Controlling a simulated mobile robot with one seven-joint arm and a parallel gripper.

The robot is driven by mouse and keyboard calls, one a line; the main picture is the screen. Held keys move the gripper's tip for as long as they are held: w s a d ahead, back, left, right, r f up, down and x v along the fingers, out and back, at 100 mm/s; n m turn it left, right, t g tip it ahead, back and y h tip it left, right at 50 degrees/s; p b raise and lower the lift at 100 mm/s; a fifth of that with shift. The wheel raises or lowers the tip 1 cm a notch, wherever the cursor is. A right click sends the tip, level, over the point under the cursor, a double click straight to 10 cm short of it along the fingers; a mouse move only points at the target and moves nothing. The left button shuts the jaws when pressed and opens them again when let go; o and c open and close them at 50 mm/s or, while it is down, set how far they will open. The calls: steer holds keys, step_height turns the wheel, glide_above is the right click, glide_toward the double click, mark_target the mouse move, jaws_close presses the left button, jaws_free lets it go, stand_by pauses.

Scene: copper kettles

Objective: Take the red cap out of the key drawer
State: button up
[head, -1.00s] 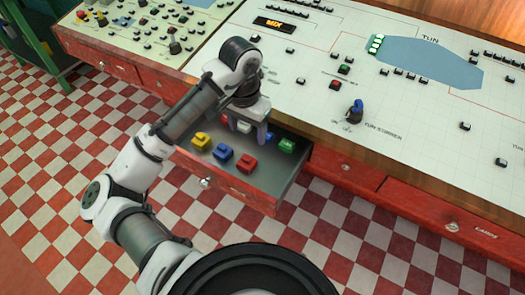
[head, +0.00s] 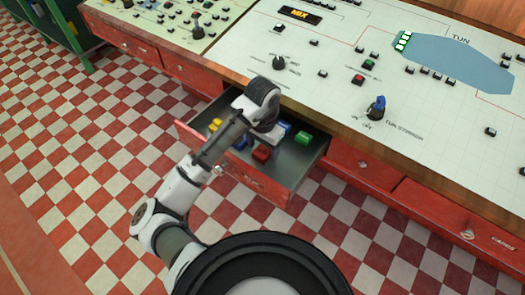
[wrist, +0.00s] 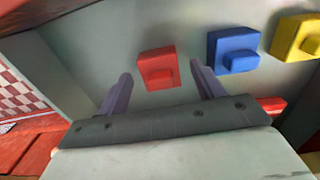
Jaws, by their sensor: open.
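The key drawer (head: 291,175) is pulled open under the console. The red cap (head: 261,153) lies on its floor near the front side, and it also shows in the wrist view (wrist: 157,68). It is a square block with a smaller raised block on it. My gripper (wrist: 161,76) is open and empty, with the red cap showing between its two fingertips. I cannot tell how far above the cap the tips are. In the head view my wrist hides the fingers. A second red piece (wrist: 272,104) is partly hidden behind my gripper in the wrist view.
A blue cap (wrist: 233,50) and a yellow cap (wrist: 297,38) lie in a row beside the red cap. A green cap (head: 303,138) and another blue cap (head: 285,127) lie toward the right. Drawer walls surround them. The console top (head: 330,45) overhangs behind.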

steer(key=shift+f, duration=0.5)
steer(key=c, duration=1)
steer(key=shift+r, duration=0.15)
steer(key=shift+c, duration=0.2)
